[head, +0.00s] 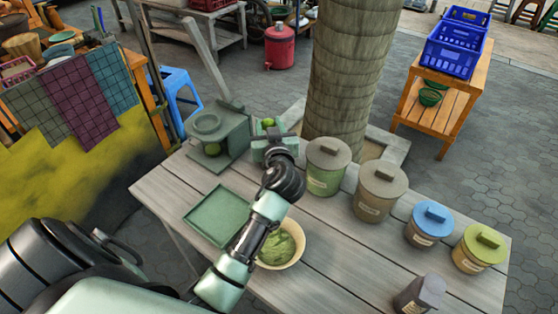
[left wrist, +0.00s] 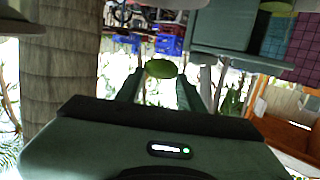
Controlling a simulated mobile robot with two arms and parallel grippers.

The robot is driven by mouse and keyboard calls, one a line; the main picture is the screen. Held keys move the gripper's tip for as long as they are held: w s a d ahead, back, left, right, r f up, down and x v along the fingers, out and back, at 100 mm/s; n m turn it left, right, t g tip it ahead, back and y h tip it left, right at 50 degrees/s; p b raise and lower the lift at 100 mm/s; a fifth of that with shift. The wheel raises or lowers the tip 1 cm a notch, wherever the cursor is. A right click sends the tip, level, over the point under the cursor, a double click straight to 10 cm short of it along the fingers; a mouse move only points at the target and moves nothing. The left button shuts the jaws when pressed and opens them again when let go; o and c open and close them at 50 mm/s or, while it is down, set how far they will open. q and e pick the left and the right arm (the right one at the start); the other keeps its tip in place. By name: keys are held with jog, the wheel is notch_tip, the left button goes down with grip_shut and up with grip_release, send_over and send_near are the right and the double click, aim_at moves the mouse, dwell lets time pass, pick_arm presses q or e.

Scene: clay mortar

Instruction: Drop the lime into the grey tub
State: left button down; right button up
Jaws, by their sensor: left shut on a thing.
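My left gripper (head: 268,128) reaches over the table from the lower left, near the back edge. It is shut on a green lime (head: 268,122), held at the fingertips. In the left wrist view the lime (left wrist: 161,68) sits between the two fingers. A grey-brown lidded tub (head: 375,196) stands to the right of the gripper, apart from it, with its lid on. A small dark grey container (head: 419,294) stands at the front right. I cannot tell which of these is the grey tub. My right gripper is not in view.
A green press (head: 217,130) with a long lever stands left of the gripper. A green tray (head: 218,215) and a bowl of green stuff (head: 281,247) lie in front. Green (head: 325,170), blue (head: 428,226) and yellow-green (head: 478,250) lidded tubs line the right. A trunk (head: 352,70) rises behind.

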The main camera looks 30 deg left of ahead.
pick_arm(q)
jog(key=shift+f+b, duration=0.75)
jog(key=shift+f, duration=0.75)
jog(key=c, duration=1.2)
grip_release()
jog(key=o, duration=0.4)
jog(key=shift+s, duration=0.1)
jog(key=b+v, duration=0.1)
jog(key=v, duration=0.6)
jog(key=shift+s+d, duration=0.2)
jog(key=shift+s, duration=0.05)
